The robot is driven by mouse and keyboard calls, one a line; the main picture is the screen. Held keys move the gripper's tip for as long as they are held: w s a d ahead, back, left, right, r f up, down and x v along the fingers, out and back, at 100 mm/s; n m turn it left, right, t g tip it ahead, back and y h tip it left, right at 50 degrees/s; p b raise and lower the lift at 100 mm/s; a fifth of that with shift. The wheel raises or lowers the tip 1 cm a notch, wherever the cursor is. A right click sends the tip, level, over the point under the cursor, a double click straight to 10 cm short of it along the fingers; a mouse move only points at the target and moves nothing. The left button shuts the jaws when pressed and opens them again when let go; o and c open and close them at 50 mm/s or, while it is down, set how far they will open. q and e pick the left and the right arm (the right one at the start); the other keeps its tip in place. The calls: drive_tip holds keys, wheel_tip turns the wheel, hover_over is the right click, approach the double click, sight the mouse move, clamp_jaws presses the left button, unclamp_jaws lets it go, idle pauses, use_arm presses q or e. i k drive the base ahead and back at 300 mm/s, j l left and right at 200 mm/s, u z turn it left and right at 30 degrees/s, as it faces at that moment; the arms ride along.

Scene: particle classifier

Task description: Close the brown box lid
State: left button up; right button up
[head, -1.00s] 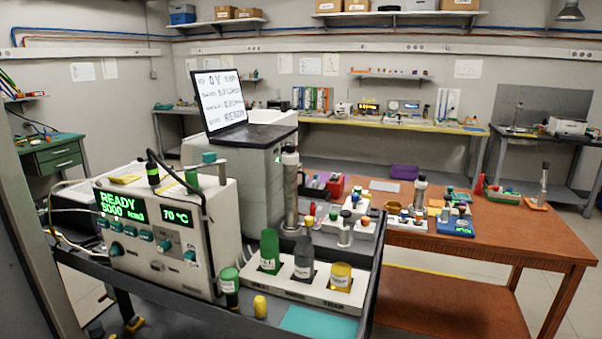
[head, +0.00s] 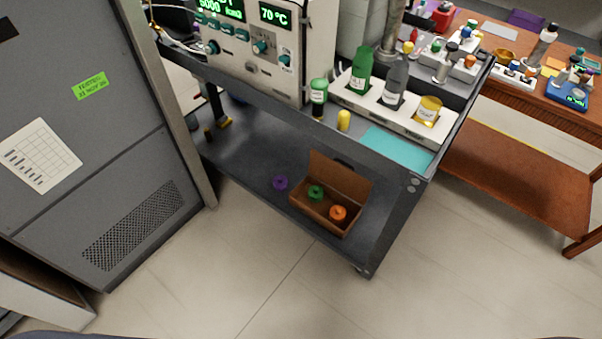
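The brown box (head: 314,216) stands on the lower shelf of the dark cart, near its front right corner. Its lid (head: 340,180) is open and stands up along the back edge. Inside the box are a green piece (head: 316,192) and an orange piece (head: 338,213). A purple piece (head: 280,183) lies on the shelf to the left of the box. Neither of my grippers shows in the head view.
The cart's upper shelf (head: 400,157), with bottles and an instrument (head: 255,45), overhangs behind the box. A cart post (head: 398,222) stands right of it. A grey cabinet (head: 90,130) is at left. The floor (head: 250,275) in front is clear.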

sight(357, 187)
drive_tip(key=i+l+u, duration=0.1)
drive_tip(key=l+u, duration=0.85)
drive_tip(key=k+l+u, duration=0.15)
drive_tip(key=l+u, duration=0.35)
drive_tip(key=k+l+u, duration=0.2)
drive_tip(key=l+u, duration=0.25)
drive_tip(key=l, duration=0.15)
